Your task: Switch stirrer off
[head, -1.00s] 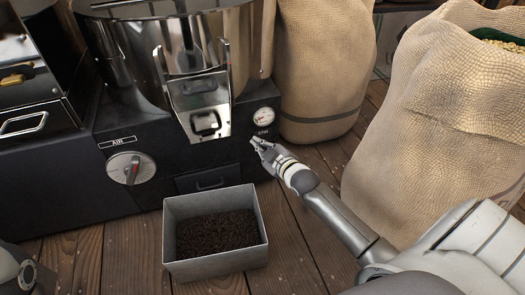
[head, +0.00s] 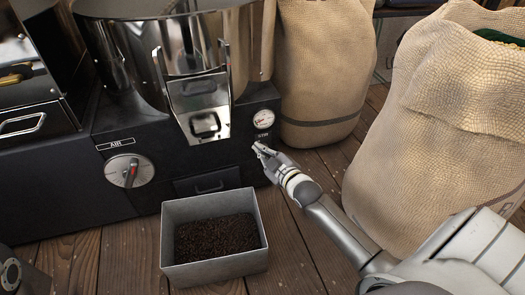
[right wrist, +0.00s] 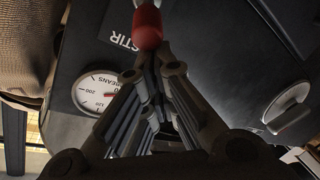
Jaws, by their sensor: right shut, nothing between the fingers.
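The stirrer switch shows in the right wrist view as a red-tipped lever (right wrist: 148,27) beside the STIR label (right wrist: 122,43) on the roaster's black front. My right gripper (head: 260,148) is shut and empty, close to the panel just below the STIR label (head: 263,135) in the head view. In the right wrist view its fingertips (right wrist: 157,62) are close to the red tip; whether they touch it I cannot tell. In the head view the lever is too small or hidden to make out. My left gripper is not in view.
The bean gauge (head: 263,118) is above the label. The metal chute (head: 207,105) and AIR dial (head: 130,171) are to the left. A grey bin (head: 215,270) of dark beans stands on the floor in front. Burlap sacks (head: 325,65) stand behind and right (head: 440,115).

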